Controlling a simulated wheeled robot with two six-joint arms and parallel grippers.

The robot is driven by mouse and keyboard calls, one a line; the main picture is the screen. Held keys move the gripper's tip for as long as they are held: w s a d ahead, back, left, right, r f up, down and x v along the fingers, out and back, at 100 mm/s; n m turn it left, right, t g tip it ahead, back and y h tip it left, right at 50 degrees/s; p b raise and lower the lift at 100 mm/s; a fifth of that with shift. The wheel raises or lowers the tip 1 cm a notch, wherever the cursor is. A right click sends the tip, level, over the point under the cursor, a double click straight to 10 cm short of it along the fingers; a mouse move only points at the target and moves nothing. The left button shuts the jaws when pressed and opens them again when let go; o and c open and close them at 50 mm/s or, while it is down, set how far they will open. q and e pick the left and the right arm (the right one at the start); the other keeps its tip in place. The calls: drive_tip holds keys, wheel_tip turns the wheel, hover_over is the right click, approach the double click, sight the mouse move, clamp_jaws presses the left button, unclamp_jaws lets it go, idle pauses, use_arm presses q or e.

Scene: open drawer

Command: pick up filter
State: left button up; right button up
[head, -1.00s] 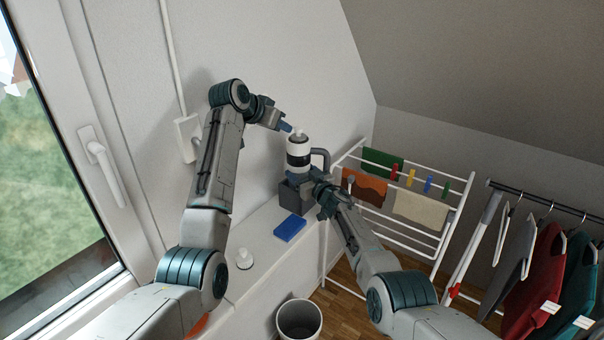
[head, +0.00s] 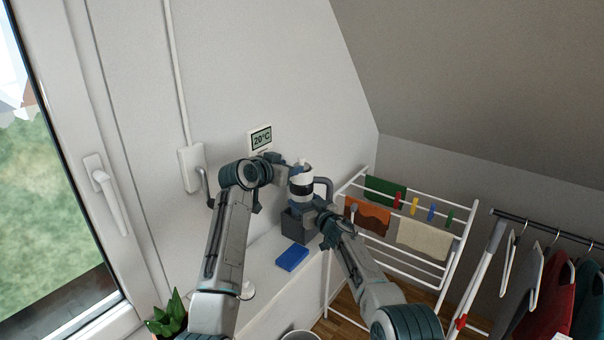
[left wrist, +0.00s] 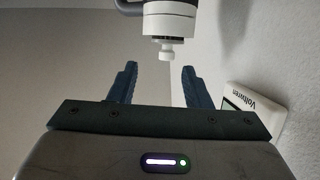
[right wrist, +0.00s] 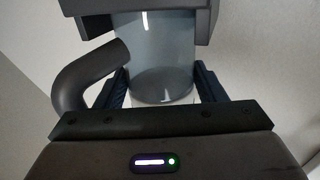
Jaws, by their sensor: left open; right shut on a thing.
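A white cylinder with a black band (head: 302,188) stands upright over a dark grey block on the ledge. A white knob (head: 304,165) tops it, and it also shows in the left wrist view (left wrist: 166,50). I cannot tell which part is the filter. My left gripper (left wrist: 158,67) is open beside the knob, which lies just beyond the gap between its fingertips. My right gripper (right wrist: 160,84) is shut on a translucent blue-grey cylinder (right wrist: 158,62), the lower part of the same assembly. A dark curved pipe or handle (right wrist: 84,78) stands beside it.
A blue block (head: 292,258) and a small white knobbed piece (head: 248,291) lie on the ledge (head: 268,275). A 20°C display (head: 260,138) is on the wall behind the left gripper. A drying rack (head: 415,257) stands right; a plant (head: 170,315) is bottom left.

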sight(300, 163)
use_arm(q)
drive_tip(key=w+f+n+t, duration=0.1)
drive_tip(key=t, duration=0.1)
drive_tip(key=w+d+f+t, duration=0.1)
drive_tip(key=w+t, duration=0.1)
drive_tip(key=shift+w+d+n, duration=0.1)
drive_tip(key=shift+d+n, duration=0.05)
drive_tip(key=shift+n, duration=0.25)
drive_tip(key=shift+f+x, duration=0.15)
drive_tip(key=shift+x, duration=1.2)
drive_tip(key=shift+f+x, duration=0.2)
drive_tip(key=shift+x, duration=1.2)
clamp_jaws()
